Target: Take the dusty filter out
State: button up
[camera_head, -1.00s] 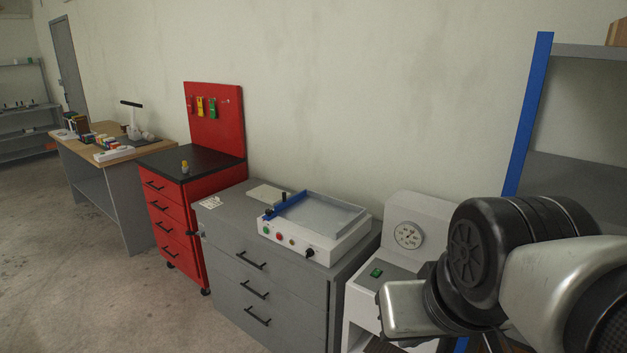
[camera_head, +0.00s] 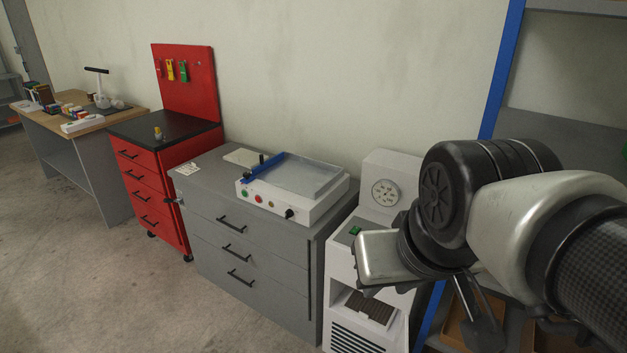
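A dark, slatted panel that looks like the dusty filter (camera_head: 370,308) sits in a recess low on the front of a white and grey machine (camera_head: 340,268). The machine has a round dial and a green switch on top, and louvres below the recess. My gripper (camera_head: 482,318) hangs to the right of the machine, pointing down, apart from the filter. Its fingers are partly seen edge-on, so whether they are open or shut is unclear. My arm hides part of the machine's right side.
A grey drawer cabinet (camera_head: 262,255) with a white control box (camera_head: 290,212) on it stands left of the machine. A red tool cabinet (camera_head: 160,195) is further left. A blue-post shelf (camera_head: 497,75) with wooden boxes stands right, behind my arm. Open floor lies front left.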

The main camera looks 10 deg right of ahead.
aim_at(374, 311)
jog(key=z, duration=0.35)
jog(key=j+z, duration=0.15)
jog(key=z, duration=0.25)
jog(key=i+j+z, duration=0.1)
jog(key=z, duration=0.25)
jog(key=j+z, duration=0.4)
jog(key=j, duration=0.15)
jog(key=j+z, duration=0.5)
jog(key=j, duration=0.55)
jog(key=k+j, duration=0.1)
jog(key=j, duration=0.55)
jog(key=i+j, duration=0.3)
jog(key=j, duration=0.25)
jog(key=z, duration=0.05)
